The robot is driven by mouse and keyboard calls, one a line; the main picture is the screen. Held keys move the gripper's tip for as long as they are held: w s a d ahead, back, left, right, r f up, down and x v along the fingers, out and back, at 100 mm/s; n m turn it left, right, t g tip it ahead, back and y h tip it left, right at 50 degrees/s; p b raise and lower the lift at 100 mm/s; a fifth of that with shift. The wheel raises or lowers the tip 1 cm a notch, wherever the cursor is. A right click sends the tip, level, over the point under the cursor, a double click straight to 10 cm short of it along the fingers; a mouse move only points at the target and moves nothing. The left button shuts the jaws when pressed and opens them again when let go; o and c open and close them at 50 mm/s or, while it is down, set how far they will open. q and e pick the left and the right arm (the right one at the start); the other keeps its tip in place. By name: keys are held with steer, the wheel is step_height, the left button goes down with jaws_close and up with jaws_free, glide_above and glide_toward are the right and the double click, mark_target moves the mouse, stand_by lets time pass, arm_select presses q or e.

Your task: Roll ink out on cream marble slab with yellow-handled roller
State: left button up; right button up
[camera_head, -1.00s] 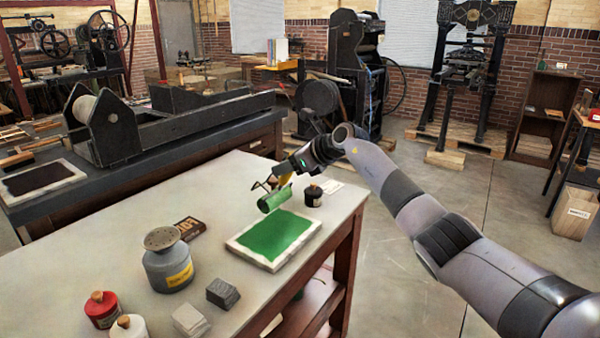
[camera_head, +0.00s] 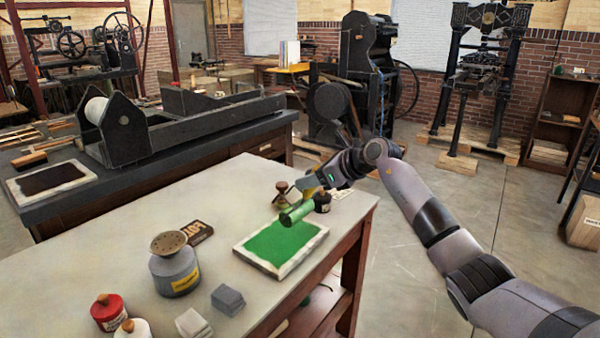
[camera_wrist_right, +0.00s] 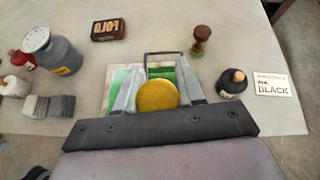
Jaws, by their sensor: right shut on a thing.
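The cream marble slab (camera_head: 256,265) lies on the pale tabletop, with a green ink layer covering its middle. The roller (camera_head: 297,212) has a green-coated drum, seen at the slab's far edge; I cannot tell whether it touches the slab. My right gripper (camera_head: 314,191) is shut on the roller's yellow handle. In the right wrist view the handle's round yellow end (camera_wrist_right: 157,96) sits between the fingers of my right gripper (camera_wrist_right: 158,86). The handle and fingers hide part of the slab and drum there. My left gripper is not in view.
A black ink bottle (camera_head: 322,202) and a brown-knobbed tool (camera_head: 282,192) stand close to the roller. A grey canister (camera_head: 174,268), a brown box (camera_head: 198,233), grey blocks (camera_head: 228,299) and a red bottle (camera_head: 108,312) stand left. The table's right edge is near the slab.

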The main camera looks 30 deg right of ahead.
steer(key=s, duration=0.1)
steer(key=s+d+b, duration=0.1)
steer(key=s, duration=0.1)
steer(key=s+d+f, duration=0.1)
steer(key=shift+s+f, duration=0.1)
steer(key=shift+s, duration=0.3)
steer(key=shift+w+f+b, duration=0.1)
steer(key=shift+f+b, duration=0.5)
steer(key=shift+f, duration=0.1)
steer(key=shift+f+b, duration=0.3)
steer(key=shift+f, duration=0.1)
stand_by(0.3)
